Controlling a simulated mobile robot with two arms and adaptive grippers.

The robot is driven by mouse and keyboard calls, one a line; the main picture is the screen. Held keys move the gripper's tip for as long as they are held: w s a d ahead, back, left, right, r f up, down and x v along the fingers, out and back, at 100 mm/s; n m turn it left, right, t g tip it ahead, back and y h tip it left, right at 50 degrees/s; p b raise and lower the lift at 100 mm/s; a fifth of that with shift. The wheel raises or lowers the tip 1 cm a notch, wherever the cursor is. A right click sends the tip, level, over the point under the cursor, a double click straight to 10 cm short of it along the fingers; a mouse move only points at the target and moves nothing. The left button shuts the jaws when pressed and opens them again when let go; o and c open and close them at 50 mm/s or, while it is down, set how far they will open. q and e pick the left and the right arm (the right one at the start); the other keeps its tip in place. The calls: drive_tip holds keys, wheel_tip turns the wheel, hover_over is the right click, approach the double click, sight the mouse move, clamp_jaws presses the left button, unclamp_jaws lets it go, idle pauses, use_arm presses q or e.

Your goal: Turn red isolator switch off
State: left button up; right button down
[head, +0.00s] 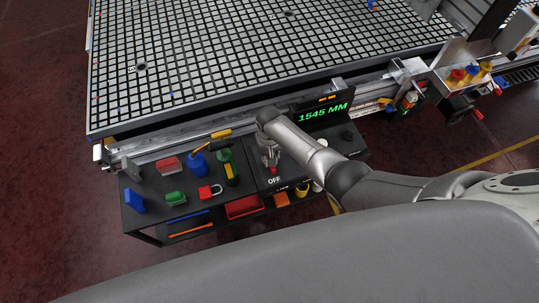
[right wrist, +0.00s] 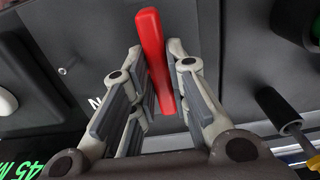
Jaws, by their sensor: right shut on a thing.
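The red isolator switch handle (right wrist: 155,50) stands between the two fingers of my right gripper (right wrist: 158,75) in the right wrist view. The gripper is shut on it, with the long red bar passing between the pads. In the head view my right gripper (head: 269,158) is over the dark control panel (head: 256,178), beside a white OFF label (head: 274,181). Only a small red piece of the handle (head: 273,169) shows there; the gripper hides the rest. In the right wrist view a partly hidden white letter N (right wrist: 95,103) is left of the handle. My left gripper is not in view.
A tray of tools (head: 148,177) with colored blocks, a red padlock (head: 210,191) and blue and green pieces lies left of the panel. A green display (head: 324,114) reads 1545 MM. The grid table (head: 250,60) lies behind.

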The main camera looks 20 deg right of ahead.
drive_tip(key=shift+w, duration=0.1)
drive_tip(key=c, duration=1.4)
unclamp_jaws()
wheel_tip(320, 180, up, 12)
drive_tip(key=shift+r, duration=0.1)
